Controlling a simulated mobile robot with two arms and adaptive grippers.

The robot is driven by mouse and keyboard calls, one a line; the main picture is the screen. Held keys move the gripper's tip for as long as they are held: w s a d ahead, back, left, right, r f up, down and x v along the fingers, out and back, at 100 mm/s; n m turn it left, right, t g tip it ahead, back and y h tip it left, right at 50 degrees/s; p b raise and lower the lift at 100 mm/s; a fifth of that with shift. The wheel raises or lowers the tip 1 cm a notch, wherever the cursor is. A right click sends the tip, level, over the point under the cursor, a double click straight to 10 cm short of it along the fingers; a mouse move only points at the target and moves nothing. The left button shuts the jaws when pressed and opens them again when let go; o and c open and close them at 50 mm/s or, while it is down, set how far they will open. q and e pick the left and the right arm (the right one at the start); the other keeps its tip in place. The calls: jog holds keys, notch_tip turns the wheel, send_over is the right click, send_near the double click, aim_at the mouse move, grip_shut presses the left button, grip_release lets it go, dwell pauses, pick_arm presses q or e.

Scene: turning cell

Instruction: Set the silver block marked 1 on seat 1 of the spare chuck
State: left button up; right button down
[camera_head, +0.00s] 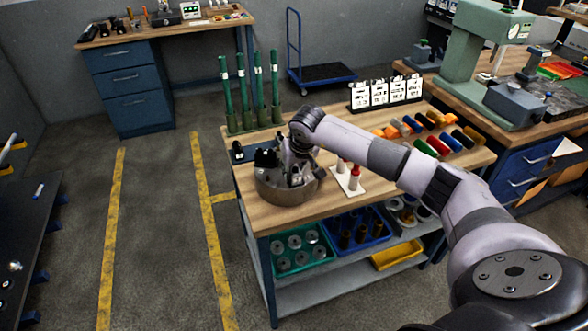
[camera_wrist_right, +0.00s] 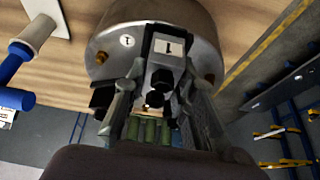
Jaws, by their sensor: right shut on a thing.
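The spare chuck (camera_head: 283,190) is a round grey metal body at the front left of the wooden bench. It fills the top of the right wrist view (camera_wrist_right: 205,28), where a round white mark 1 (camera_wrist_right: 127,41) shows on its face. My right gripper (camera_head: 297,175) is over the chuck, fingers pointing down. In the right wrist view, my right gripper (camera_wrist_right: 163,100) is shut on the silver block marked 1 (camera_wrist_right: 168,47), over the chuck's face beside the round mark. I cannot tell whether the block touches its seat. The left gripper is not in view.
A black block (camera_head: 265,157) shows at the chuck's far left. Green posts (camera_head: 259,95) stand behind it.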

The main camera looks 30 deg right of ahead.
jog(key=shift+s+f, duration=0.15)
jog(key=shift+f, duration=0.15)
jog(key=c, duration=1.2)
grip_release()
jog(key=shift+a+f, duration=0.1)
jog(key=shift+f, duration=0.05)
jog(key=shift+c, duration=0.2)
jog(key=shift+r, duration=0.3)
jog(key=d+v, duration=0.1)
jog(key=v, duration=1)
jog(key=shift+a+r, duration=0.25)
jog(key=shift+a, duration=0.25)
